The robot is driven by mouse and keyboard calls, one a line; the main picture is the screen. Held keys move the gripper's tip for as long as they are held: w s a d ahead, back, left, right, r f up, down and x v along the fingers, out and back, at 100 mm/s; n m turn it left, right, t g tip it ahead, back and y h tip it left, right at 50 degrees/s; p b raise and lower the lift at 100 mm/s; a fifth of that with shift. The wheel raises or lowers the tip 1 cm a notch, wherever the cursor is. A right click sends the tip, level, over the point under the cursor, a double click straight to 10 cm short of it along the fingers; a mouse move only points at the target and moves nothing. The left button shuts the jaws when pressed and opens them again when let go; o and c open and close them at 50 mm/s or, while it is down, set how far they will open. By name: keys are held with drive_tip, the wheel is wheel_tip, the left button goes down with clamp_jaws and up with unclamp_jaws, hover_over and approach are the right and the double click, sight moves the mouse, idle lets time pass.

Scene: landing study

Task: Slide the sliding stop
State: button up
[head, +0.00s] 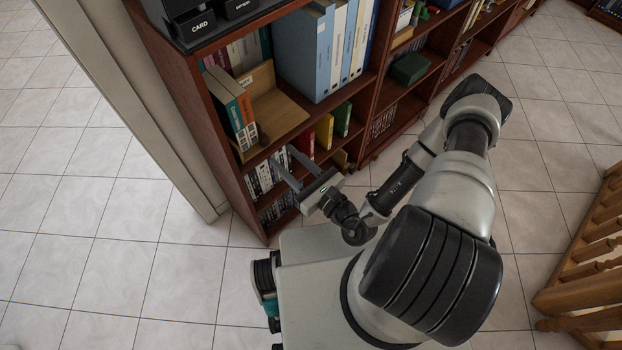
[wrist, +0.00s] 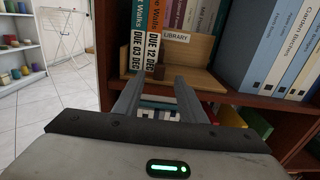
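The sliding stop is most likely the light wooden bookend (head: 278,113) on a bookcase shelf, with an upright and a flat base. In the wrist view the wooden stop (wrist: 199,50) carries a white LIBRARY label. It stands just right of a teal book and an orange book (wrist: 152,42) with DUE labels. My gripper (head: 281,153) is in front of the bookcase, below and in front of that shelf. In the wrist view my gripper (wrist: 160,78) has its two fingers apart with nothing held between them. The fingers hide part of the shelf front and the lower books.
Tall blue and white binders (head: 322,50) stand right of the stop. The shelf below holds several books, including a red one (head: 307,143) and a yellow one (head: 324,132). A black box (head: 207,14) sits on top. A wooden railing (head: 590,250) stands at right; the tiled floor at left is clear.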

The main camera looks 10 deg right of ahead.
drive_tip(key=v, duration=1)
